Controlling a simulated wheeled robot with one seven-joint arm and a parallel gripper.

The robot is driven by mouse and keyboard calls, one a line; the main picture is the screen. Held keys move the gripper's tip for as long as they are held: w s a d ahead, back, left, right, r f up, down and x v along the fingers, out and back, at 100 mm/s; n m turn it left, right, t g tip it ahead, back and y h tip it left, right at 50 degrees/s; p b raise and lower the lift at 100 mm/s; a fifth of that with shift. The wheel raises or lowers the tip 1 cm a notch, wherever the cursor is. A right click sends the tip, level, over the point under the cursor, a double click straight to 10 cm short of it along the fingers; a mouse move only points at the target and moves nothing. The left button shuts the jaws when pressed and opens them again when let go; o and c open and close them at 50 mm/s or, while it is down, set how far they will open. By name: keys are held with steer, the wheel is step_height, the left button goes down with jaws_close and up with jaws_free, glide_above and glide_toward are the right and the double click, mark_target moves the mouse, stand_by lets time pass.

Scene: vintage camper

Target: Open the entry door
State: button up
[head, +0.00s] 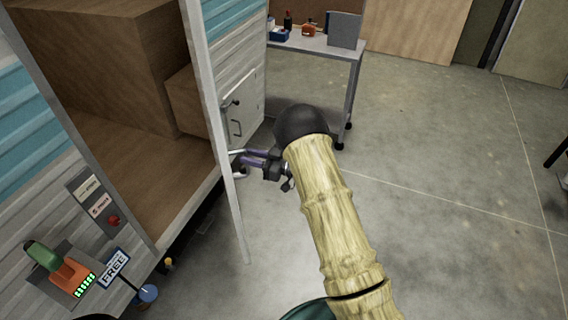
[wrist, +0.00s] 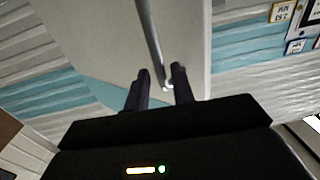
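The entry door (head: 216,120) is a pale panel seen almost edge-on in the head view. It stands swung out from the camper wall, and the brown interior shows through the doorway to its left. My gripper (head: 250,160) is at the door's right side, by the metal handle (head: 238,152). In the wrist view the handle (wrist: 149,38) is a long grey bar on the door panel (wrist: 186,35). Its lower end lies between the spread fingers of my gripper (wrist: 160,88), close to the right finger. A gap shows on the left, so the fingers look open.
A wheeled table (head: 318,44) with bottles and boxes stands behind the door. A small hatch (head: 238,115) is in the camper wall. A drill-like tool (head: 62,267) and a "FREE" sign (head: 114,268) are at the lower left.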

steer(key=b+v, duration=0.3)
steer(key=v, duration=1.2)
steer(key=shift+d, duration=0.4)
steer(key=w+d+r+m+t+h+p, duration=0.1)
steer(key=w+d+r+m+t+h, duration=0.3)
steer(key=h, duration=0.3)
steer(key=s+d+r+m+h+p, duration=0.1)
steer(key=s+d+r+m+h, duration=0.2)
steer(key=h, duration=0.4)
steer(key=s+a+m+g+h+p, duration=0.1)
steer(key=s+m+g, duration=0.5)
steer(key=s, duration=1.7)
steer(key=shift+r+m+g+h+p, duration=0.35)
steer(key=shift+g+h, duration=0.45)
steer(key=shift+g, duration=0.3)
